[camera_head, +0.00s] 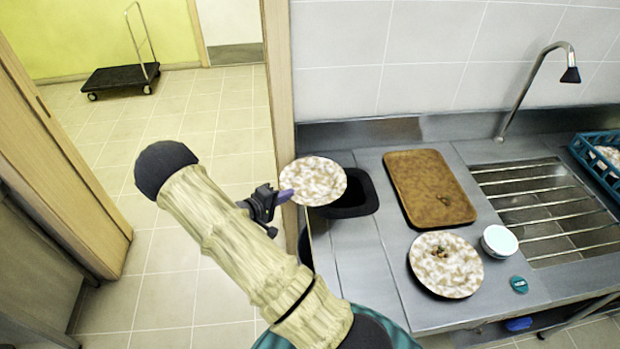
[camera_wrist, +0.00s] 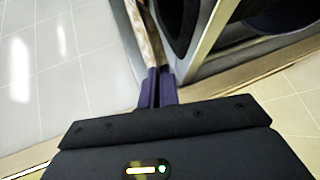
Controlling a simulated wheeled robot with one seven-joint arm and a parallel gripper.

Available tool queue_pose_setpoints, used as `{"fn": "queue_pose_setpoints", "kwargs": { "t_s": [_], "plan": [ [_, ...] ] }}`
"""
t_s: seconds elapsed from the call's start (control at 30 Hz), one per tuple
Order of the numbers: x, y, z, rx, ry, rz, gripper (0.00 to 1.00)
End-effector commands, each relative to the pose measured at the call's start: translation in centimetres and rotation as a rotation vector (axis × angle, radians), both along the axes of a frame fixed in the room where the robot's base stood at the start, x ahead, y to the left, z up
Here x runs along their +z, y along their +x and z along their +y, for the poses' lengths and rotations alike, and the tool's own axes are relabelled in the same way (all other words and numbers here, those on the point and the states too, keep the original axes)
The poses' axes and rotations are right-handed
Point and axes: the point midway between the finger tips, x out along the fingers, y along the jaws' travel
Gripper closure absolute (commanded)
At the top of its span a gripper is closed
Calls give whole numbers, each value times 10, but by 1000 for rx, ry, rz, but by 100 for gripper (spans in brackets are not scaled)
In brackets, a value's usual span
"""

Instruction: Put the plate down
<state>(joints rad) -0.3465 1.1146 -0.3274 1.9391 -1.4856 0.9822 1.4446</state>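A speckled brown-and-white plate (camera_head: 315,181) is held by its left edge in my gripper (camera_head: 283,196). It is at the left end of the steel counter, partly in front of a dark round-cornered opening (camera_head: 352,200). The wrist view shows my gripper (camera_wrist: 158,88) with its purple fingers close together on the thin edge of the plate (camera_wrist: 148,45). The plate looks nearly edge-on there. A second speckled plate (camera_head: 452,272) with brown scraps on it lies on the counter to the right.
A brown tray (camera_head: 428,188) lies behind the second plate. A white bowl (camera_head: 499,241) and a teal round item (camera_head: 519,284) are beside it. A barred sink (camera_head: 560,205), a tap (camera_head: 535,85) and a blue crate (camera_head: 598,165) are farther right. A wooden door post (camera_head: 280,80) stands left of the counter.

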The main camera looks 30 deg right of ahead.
Motion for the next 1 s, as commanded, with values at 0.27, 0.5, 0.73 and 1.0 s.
{"fn": "queue_pose_setpoints", "kwargs": {
  "t_s": [0.27,0.5,0.73,1.0],
  "plan": [
    [44,-25,94,281,-4,7,100],
    [62,-51,145,456,-3,3,100],
    [59,-55,153,484,-2,-2,100],
    [59,-55,154,485,-1,-2,100]
  ]
}}
